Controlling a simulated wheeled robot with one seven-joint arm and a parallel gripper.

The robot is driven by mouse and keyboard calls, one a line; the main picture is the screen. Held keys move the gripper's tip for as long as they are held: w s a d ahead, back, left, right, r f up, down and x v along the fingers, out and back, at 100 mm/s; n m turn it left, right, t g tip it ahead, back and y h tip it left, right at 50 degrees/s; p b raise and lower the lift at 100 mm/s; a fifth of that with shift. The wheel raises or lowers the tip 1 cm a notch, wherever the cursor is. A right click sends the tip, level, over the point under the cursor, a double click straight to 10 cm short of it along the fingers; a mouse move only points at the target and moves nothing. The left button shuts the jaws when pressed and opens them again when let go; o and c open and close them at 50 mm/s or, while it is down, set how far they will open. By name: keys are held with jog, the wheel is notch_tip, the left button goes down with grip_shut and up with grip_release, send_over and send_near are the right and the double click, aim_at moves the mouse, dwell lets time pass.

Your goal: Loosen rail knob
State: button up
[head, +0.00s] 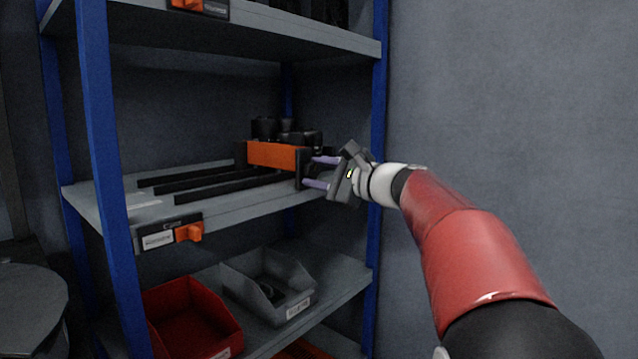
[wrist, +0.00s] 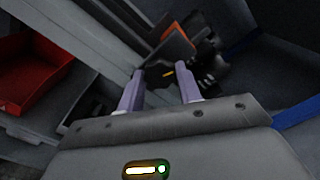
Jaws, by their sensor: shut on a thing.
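My gripper (head: 308,171) reaches from the right to the right end of the orange-and-black module on the middle shelf. The knob is mostly hidden in the head view by the black end plate and the fingers. The module's orange front (head: 277,155) faces forward, with black cylinders (head: 287,131) behind it.
Black rails (head: 218,186) run left along the middle shelf (head: 250,203). An orange clip (head: 189,232) and label sit on its front edge. A red bin (head: 190,318) and a grey bin (head: 268,284) stand below. A blue post (head: 378,190) rises close behind my gripper.

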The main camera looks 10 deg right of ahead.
jog(key=n, duration=0.4)
jog(key=shift+n, duration=0.3)
jog(key=n, duration=0.4)
jog(key=shift+n, duration=0.4)
jog(key=shift+f, duration=0.1)
jog(key=o, duration=1)
jog(key=v, duration=0.8)
jog(key=shift+w, duration=0.1)
